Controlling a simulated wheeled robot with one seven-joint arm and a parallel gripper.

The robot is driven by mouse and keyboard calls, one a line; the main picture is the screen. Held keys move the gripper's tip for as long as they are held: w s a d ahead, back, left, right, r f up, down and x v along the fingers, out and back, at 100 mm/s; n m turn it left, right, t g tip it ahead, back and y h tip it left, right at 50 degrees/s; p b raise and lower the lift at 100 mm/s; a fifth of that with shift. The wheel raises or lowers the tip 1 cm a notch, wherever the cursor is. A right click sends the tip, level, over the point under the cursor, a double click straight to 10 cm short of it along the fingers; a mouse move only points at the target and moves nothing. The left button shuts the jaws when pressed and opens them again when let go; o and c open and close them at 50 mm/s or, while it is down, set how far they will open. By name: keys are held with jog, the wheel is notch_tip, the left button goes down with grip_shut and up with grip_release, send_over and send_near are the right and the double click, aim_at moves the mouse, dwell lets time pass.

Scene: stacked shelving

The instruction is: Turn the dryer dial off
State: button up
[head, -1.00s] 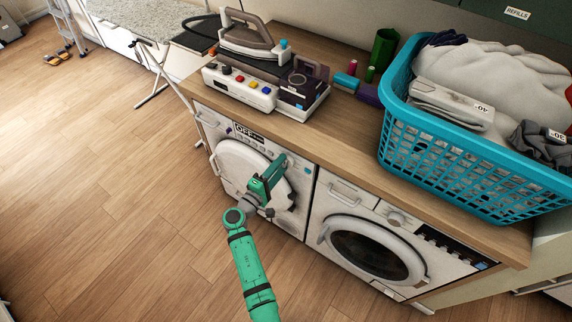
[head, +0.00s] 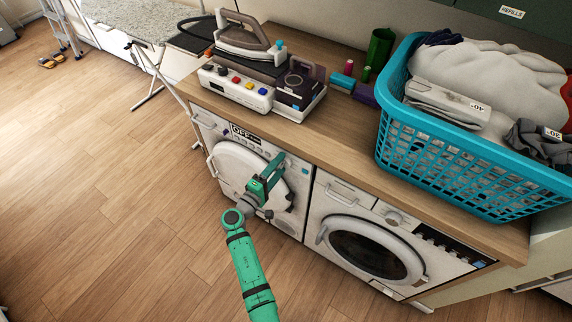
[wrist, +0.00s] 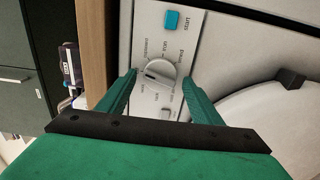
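The dryer dial (wrist: 161,74) is a round white knob with a dark pointer mark on a light panel with small printed labels, in the wrist view. My gripper (wrist: 160,82) is open, with one green finger on each side of the dial; I cannot tell whether either finger touches it. In the head view my gripper (head: 278,163) is at the upper right of the left white machine (head: 297,190), and it hides the dial there. A label on that machine's upper left (head: 245,134) appears to read "OFF" plus smaller text. A blue START button (wrist: 172,20) is beside the dial.
A second white front-loader (head: 370,250) stands to the right. The wooden counter (head: 330,135) above bears an iron station (head: 235,92), spools and a teal laundry basket (head: 470,180).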

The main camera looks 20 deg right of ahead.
jog(key=v, duration=1.1)
jog(key=shift+d, duration=0.1)
jog(key=w+d+m, duration=0.1)
jog(key=d+m, duration=0.1)
jog(key=m, duration=0.4)
jog(key=w+d+m, duration=0.2)
jog(key=d+m, duration=0.1)
jog(key=m, duration=0.3)
jog(key=w+d+m, duration=0.2)
jog(key=m, duration=0.4)
jog(key=shift+w+d+f, duration=0.1)
jog(key=shift+w+d, duration=0.1)
jog(key=shift+d, duration=0.1)
jog(key=shift+x, duration=0.75)
